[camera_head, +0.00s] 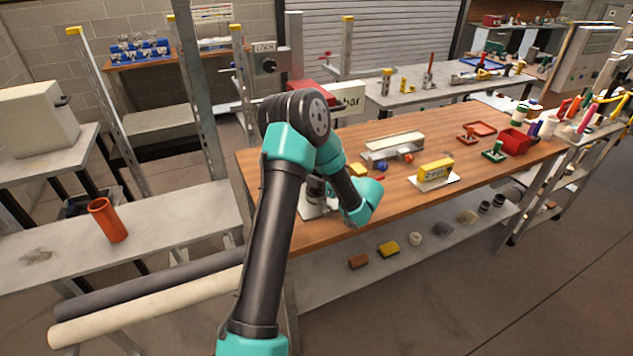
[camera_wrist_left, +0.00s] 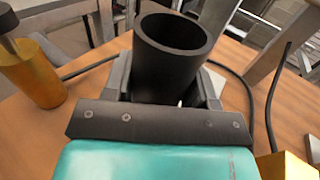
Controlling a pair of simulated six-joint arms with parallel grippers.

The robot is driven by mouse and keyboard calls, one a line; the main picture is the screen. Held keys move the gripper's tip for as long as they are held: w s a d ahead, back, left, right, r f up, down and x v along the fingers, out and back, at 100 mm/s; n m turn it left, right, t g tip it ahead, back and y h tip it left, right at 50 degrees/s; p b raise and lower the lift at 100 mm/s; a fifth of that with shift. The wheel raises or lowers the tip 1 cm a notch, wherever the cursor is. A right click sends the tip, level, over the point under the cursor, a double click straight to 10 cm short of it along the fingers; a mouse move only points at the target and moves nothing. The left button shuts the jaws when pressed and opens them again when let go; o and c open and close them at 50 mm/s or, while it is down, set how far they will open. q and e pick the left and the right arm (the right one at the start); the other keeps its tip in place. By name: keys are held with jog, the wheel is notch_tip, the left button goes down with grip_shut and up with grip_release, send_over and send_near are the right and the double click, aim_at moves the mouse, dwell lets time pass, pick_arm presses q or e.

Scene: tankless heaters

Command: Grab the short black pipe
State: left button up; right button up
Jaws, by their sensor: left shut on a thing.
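The short black pipe (camera_wrist_left: 168,72) is a dark hollow tube, and its open end faces up in the left wrist view. My left gripper (camera_wrist_left: 166,92) is shut on it, with a finger on either side of the tube. In the head view my left arm reaches over the wooden table (camera_head: 290,228) and bends down near its left end. The arm there largely hides the gripper, and I cannot make out the pipe clearly. My right gripper is in neither view.
In the left wrist view a yellow cylinder (camera_wrist_left: 35,75) stands left of the pipe, and a black cable (camera_wrist_left: 270,105) runs on the right. In the head view a yellow block (camera_head: 436,170) and red tray (camera_head: 514,142) lie farther right. An orange tube (camera_head: 107,220) stands on the left bench.

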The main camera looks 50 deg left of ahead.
pick_arm(q)
notch_tip(320, 180, up, 8)
jog(key=shift+f, duration=0.25)
dwell(0.5)
